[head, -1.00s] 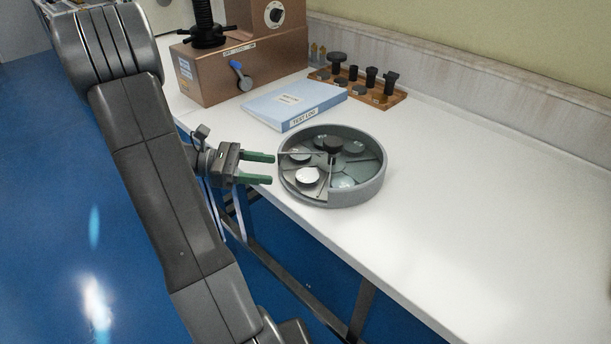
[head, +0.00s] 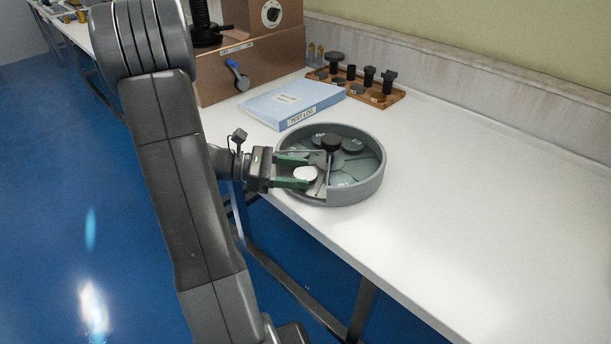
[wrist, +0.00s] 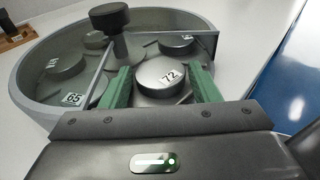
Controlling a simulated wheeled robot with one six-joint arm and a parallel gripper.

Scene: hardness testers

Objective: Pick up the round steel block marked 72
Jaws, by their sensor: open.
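The round steel block marked 72 (wrist: 160,78) lies in one compartment of the round grey tray (head: 345,194). In the head view the block (head: 305,174) shows as a bright disc at the tray's near left. My gripper (head: 300,171) is open, with its green fingers reaching over the tray's left side. In the wrist view the fingers (wrist: 162,88) stand on either side of the block, with small gaps and no clear contact.
Other round blocks sit in the tray, including one marked 65 (wrist: 72,98). A dark central knob (wrist: 110,18) rises beside thin dividers. A blue test log binder (head: 290,103), a copper-coloured tester (head: 250,70) and a wooden rack (head: 380,96) stand behind. The tabletop at right is clear.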

